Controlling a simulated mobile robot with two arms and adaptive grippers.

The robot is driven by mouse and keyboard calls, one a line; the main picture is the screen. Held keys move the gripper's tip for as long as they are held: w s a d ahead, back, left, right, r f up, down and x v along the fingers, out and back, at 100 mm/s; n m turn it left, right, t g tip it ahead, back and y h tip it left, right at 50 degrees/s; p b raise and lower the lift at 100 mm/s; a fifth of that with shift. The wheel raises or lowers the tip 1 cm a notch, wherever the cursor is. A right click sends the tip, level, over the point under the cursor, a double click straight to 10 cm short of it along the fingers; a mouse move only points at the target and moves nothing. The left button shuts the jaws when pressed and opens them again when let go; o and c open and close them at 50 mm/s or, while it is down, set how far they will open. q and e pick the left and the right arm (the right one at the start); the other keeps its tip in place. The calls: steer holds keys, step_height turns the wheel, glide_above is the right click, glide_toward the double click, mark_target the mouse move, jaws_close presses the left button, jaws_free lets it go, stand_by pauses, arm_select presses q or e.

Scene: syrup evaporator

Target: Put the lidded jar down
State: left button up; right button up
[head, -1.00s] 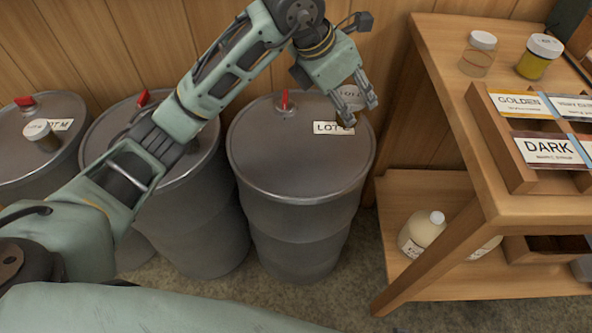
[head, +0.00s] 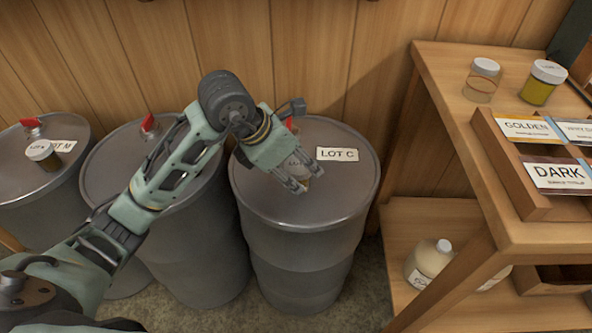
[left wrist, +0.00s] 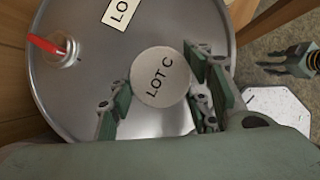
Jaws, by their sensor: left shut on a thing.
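My left gripper (head: 297,187) is shut on the lidded jar (left wrist: 160,77), its fingers on either side of it. In the left wrist view the jar's round pale lid reads LOT C and faces the camera. In the head view the fingers hide much of the jar. The jar is over the top of the right-hand drum (head: 338,201), in front of its LOT C label (head: 337,154). I cannot tell whether its base touches the drum. Part of my right gripper (left wrist: 275,68) shows at the right of the left wrist view; its opening is unclear.
A red-handled bung (left wrist: 55,48) stands on this drum. Two more drums stand to the left; the far-left one bears another lidded jar (head: 43,155). A wooden shelf (head: 460,150) with jars and label boxes stands at right. The drum top right of the gripper is clear.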

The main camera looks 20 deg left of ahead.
arm_select(q)
steer(key=shift+f, duration=0.7)
arm_select(e)
steer(key=shift+w+r, duration=0.1)
steer(key=shift+r, duration=0.25)
arm_select(q)
steer(key=o, duration=1.3)
arm_select(e)
steer(key=shift+r, duration=0.1)
arm_select(q)
steer(key=shift+a+r, duration=0.1)
steer(key=shift+r, duration=0.15)
steer(key=p+v, duration=0.1)
steer(key=v, duration=1)
steer(key=shift+s+a+r, duration=0.1)
steer(key=shift+s+r, duration=0.05)
steer(key=shift+r, duration=0.05)
arm_select(e)
steer(key=f, duration=0.1)
steer(key=s+f, duration=0.1)
steer(key=f, duration=0.1)
steer(key=s+f, duration=0.1)
steer(key=f, duration=0.1)
steer(key=shift+s+d, duration=0.15)
steer(key=shift+s, duration=0.05)
